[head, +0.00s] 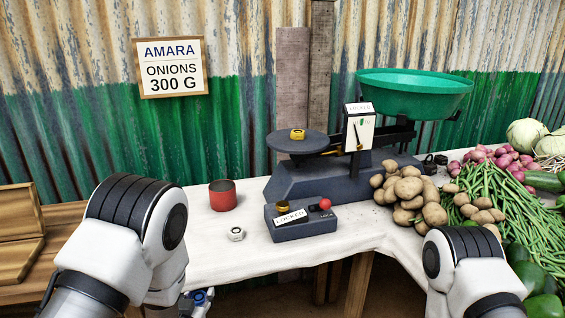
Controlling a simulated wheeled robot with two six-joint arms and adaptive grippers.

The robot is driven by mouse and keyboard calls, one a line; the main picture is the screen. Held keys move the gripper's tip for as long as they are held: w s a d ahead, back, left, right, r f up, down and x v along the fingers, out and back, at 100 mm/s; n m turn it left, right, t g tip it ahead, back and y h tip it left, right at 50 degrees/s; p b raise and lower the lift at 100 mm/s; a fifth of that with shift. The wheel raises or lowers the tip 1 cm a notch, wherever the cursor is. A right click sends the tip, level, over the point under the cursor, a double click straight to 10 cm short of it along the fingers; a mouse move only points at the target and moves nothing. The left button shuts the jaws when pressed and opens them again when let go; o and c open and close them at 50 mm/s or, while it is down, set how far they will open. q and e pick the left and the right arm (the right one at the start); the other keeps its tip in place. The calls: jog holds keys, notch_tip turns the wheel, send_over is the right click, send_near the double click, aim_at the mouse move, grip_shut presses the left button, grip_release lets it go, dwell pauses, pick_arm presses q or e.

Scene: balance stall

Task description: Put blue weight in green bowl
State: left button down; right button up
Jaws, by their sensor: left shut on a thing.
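The green bowl (415,98) sits at the right end of the dark balance scale (310,183). My left gripper (197,302) is at the bottom edge of the head view, low in front of the table and mostly hidden by my arm and the frame edge. It is shut on a small blue object, which looks like the blue weight (199,297). The gripper is well apart from the bowl, in front of it and to its left. My right gripper is out of view; only part of my right arm shows at the lower right.
A yellow weight (297,134) lies on the scale's flat pan (287,146). A box (300,227) marked LOCKED, a red cup (222,196) and a silver nut-like piece (236,234) stand on the white-covered table. Potatoes (408,190) and green beans (500,205) crowd the right.

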pick_arm(q)
jog(key=s+r+p, duration=0.2)
jog(key=r+p, duration=0.7)
jog(key=r, duration=0.1)
jog(key=s+r+p, duration=0.3)
jog(key=r+p, duration=0.6)
jog(key=r, duration=0.2)
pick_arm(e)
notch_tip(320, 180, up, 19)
pick_arm(q)
notch_tip(320, 180, down, 8)
jog(key=w+m+h+b, duration=0.1)
jog(key=b, duration=1.8)
jog(key=shift+w+d+h, duration=0.25)
jog(key=shift+d+h, duration=0.15)
jog(key=shift+d, duration=0.05)
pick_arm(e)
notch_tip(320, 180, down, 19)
pick_arm(q)
jog(key=shift+w, duration=0.1)
